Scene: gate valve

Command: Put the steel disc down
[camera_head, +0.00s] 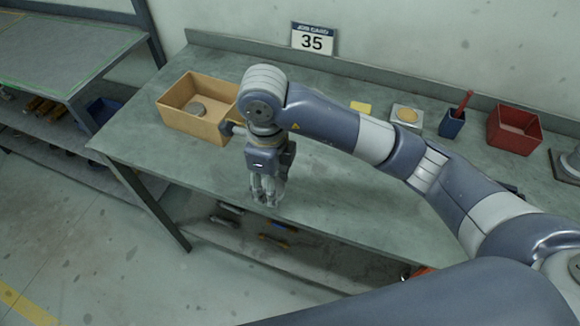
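My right arm reaches in from the right across the bench. My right gripper (267,197) points down near the bench's front edge, to the right of the box and apart from the disc. Its fingers are small and close together here, and I cannot tell whether they are open or shut. No disc shows at its fingertips. My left gripper is not in view.
The workbench (160,150) holds a yellow block (361,107), a tan disc on a pale square (407,114), a blue cup (452,124) with a red-handled tool, and a red bin (514,131) along the back. The bench's left front is clear.

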